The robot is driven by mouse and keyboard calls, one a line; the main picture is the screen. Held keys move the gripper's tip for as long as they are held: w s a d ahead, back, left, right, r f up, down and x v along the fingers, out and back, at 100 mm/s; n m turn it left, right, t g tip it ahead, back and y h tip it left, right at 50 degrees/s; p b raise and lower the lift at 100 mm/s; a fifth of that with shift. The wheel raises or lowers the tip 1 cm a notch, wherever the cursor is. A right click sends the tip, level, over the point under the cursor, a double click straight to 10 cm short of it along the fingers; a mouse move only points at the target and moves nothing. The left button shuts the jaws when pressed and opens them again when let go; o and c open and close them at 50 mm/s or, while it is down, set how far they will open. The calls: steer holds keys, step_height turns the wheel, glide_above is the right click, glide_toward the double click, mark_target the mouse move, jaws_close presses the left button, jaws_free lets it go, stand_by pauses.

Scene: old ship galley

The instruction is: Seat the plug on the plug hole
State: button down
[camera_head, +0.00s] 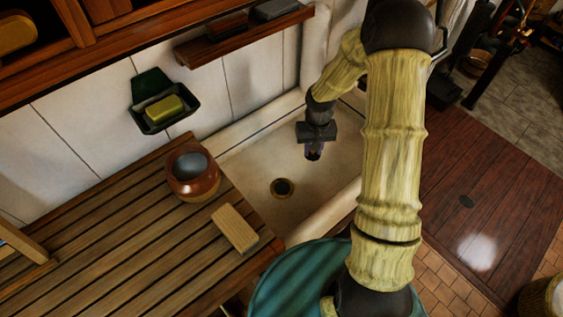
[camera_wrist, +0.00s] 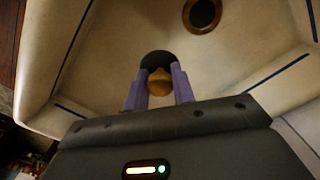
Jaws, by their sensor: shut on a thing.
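The plug is a dark disc (camera_wrist: 154,58) with a tan knob. My gripper (camera_wrist: 159,80) is shut on the knob between its two purple fingers, and the disc shows beyond the fingertips. In the head view my gripper (camera_head: 314,148) hangs inside the pale sink, above its floor. The plug is small and dark there at the fingertips. The plug hole (camera_head: 283,188) is a dark opening with a brassy ring in the sink floor, below and left of my gripper. It also shows in the wrist view (camera_wrist: 203,13), up and right of the plug and apart from it.
The sink (camera_head: 245,160) has raised walls around it. A slatted wooden counter (camera_head: 110,230) adjoins it at left, with a brown pot (camera_head: 193,183) and a wooden block (camera_head: 234,228) near the edge. A soap dish (camera_head: 150,122) and a shelf (camera_head: 250,35) are on the wall.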

steer(key=shift+s+a+f+n, duration=0.1)
steer(key=shift+s+a+n, duration=0.2)
steer(key=shift+a, duration=0.1)
steer(key=s+a+f+n+p, duration=0.2)
steer(key=a+f+n, duration=0.3)
steer(key=a+n, duration=0.2)
steer(key=shift+s+a+n, duration=0.15)
steer(key=shift+a+n, duration=0.15)
steer(key=shift+a, duration=0.65)
steer(key=shift+a+f, duration=0.1)
steer(key=shift+f, duration=0.05)
